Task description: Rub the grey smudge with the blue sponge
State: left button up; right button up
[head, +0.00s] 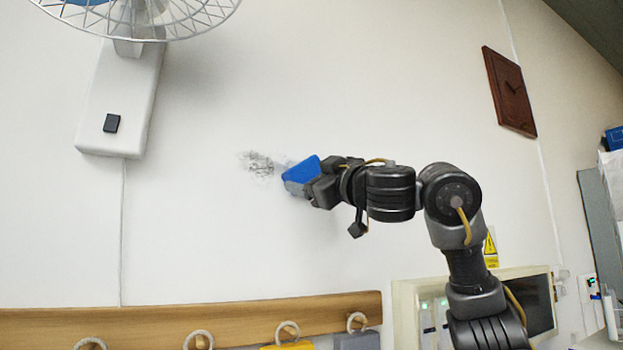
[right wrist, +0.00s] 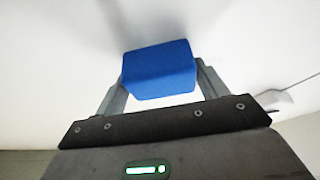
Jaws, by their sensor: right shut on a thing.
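The grey smudge (head: 262,164) is a patchy mark on the white wall, left of the sponge in the head view. The blue sponge (head: 301,170) is held in my right gripper (head: 311,185), at the right end of the smudge. It also shows between the two fingers in the right wrist view (right wrist: 158,70). The sponge's far face is toward the wall and hidden, so I cannot tell for sure whether it touches. The sponge may cover part of the smudge. My left gripper is not in view.
A wall fan (head: 122,98) hangs at the upper left. A wooden rail (head: 230,319) with rings runs along the bottom. The wall around the smudge is clear.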

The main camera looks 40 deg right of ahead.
aim_at(290, 175)
jog(key=shift+w+a+f+b, duration=0.15)
jog(key=shift+a+b, duration=0.1)
jog(key=shift+a, duration=0.3)
jog(key=shift+w+a+b, duration=0.15)
jog(key=shift+a+b, duration=0.1)
jog(key=shift+a, duration=0.25)
jog(key=shift+w+a, duration=0.2)
jog(key=shift+a, duration=0.55)
jog(key=shift+w+a+b, duration=0.1)
jog(key=shift+a+b, duration=0.35)
jog(key=shift+b, duration=0.1)
jog(key=shift+w+a+b, duration=0.2)
jog(key=shift+a+b, duration=0.1)
jog(key=shift+a, duration=0.55)
jog(key=shift+w+a, duration=0.1)
jog(key=shift+a, duration=0.3)
jog(key=shift+a, duration=0.1)
